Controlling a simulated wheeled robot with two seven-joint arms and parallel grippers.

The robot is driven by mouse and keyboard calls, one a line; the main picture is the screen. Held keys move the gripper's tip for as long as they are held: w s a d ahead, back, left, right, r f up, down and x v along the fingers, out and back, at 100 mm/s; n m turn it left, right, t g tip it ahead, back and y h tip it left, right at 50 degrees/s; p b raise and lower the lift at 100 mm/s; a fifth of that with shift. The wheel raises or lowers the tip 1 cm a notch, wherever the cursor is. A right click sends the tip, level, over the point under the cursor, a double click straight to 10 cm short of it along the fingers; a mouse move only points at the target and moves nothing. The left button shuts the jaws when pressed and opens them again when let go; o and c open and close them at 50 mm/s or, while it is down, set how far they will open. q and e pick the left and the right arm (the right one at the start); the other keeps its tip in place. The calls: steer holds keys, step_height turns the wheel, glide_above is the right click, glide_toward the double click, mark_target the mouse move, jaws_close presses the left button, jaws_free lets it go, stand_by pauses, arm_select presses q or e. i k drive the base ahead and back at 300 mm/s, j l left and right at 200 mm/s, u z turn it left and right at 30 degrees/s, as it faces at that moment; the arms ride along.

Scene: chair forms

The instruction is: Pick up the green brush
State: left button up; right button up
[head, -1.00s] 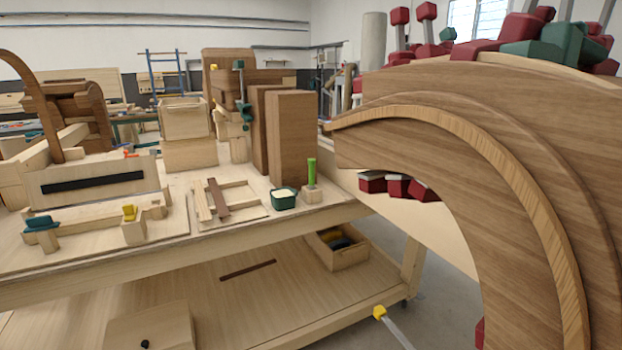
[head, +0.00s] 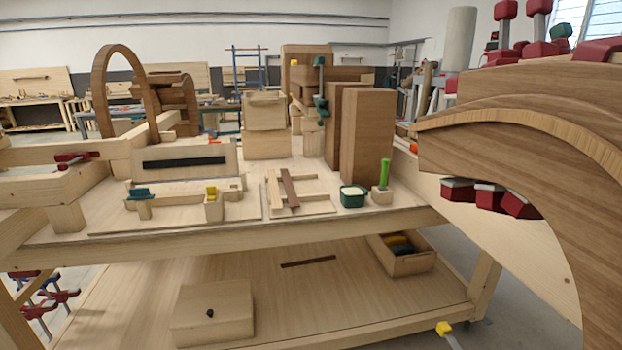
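The green brush (head: 384,173) stands upright on the workbench top, near its right front edge. Its bright green handle points up from a small pale wooden block (head: 381,196). I cannot tell whether the block is part of the brush. A dark green tub (head: 353,197) with pale contents sits just left of it. Neither of my grippers is in view.
Tall brown wooden blocks (head: 366,136) stand right behind the brush. A flat wooden frame (head: 300,193) lies left of the tub. A large curved wooden form (head: 520,150) with red clamps fills the right side. The workbench (head: 330,229) has a lower shelf with boxes.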

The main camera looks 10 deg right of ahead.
mark_target(386, 162)
steer(key=i+j+z, duration=0.15)
steer(key=i, duration=0.45)
steer(key=i+j+z, duration=0.2)
steer(key=i, duration=0.4)
steer(key=i+l+z, duration=0.15)
steer(key=i+l, duration=0.25)
steer(key=i+l+z, duration=0.15)
steer(key=i+l, duration=0.15)
steer(key=i, duration=0.25)
steer(key=k+j+u, duration=0.35)
steer(key=k+j, duration=0.15)
steer(key=k, duration=0.15)
steer(key=i+l+z, duration=0.35)
steer(key=i+l, duration=0.15)
steer(key=i, duration=0.25)
